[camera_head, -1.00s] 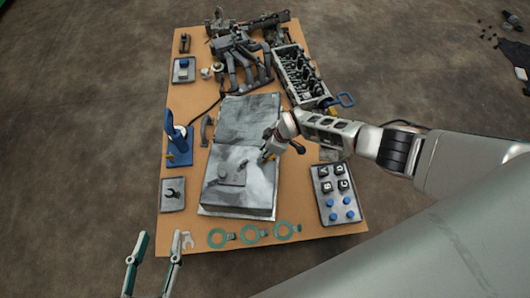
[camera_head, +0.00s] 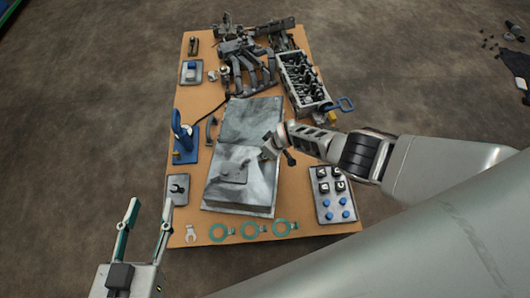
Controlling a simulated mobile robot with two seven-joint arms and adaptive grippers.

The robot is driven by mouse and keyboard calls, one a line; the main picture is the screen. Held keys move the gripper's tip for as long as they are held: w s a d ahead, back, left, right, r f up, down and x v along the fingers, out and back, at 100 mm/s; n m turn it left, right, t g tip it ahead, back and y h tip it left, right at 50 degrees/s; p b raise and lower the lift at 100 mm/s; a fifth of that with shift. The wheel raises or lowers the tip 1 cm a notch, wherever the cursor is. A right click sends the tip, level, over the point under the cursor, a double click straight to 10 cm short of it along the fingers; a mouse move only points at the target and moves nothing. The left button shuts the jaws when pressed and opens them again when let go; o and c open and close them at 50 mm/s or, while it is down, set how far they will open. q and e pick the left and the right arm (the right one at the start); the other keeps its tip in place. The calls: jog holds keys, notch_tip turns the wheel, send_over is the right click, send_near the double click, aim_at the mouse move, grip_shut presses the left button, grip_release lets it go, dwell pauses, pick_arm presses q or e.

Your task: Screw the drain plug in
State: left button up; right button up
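A grey metal block with a flat raised plate (camera_head: 240,165), perhaps the drain housing, lies in the middle of the table. I cannot make out the drain plug or its hole. My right gripper (camera_head: 274,147) is over the block's right edge, seen small and partly hidden by its own wrist. I cannot tell whether it touches the block or holds anything. My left gripper (camera_head: 147,213) is off the table's near left corner, its two fingers apart and nothing between them.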

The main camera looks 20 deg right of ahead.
jog(key=o, duration=1)
jog(key=shift+w+r+p, duration=0.15)
jog(key=shift+r+p, duration=0.35)
jog(key=shift+r, duration=0.45)
jog(key=shift+r+p, duration=0.95)
jog(key=shift+r, duration=0.45)
pick_arm(q)
notch_tip(320, 180, up, 6)
jog(key=w+t, duration=0.1)
pick_arm(e)
jog(key=shift+s+f, duration=0.1)
jog(key=shift+s, duration=0.1)
pick_arm(q)
jog(key=shift+w, duration=0.1)
pick_arm(e)
jog(key=o, duration=0.5)
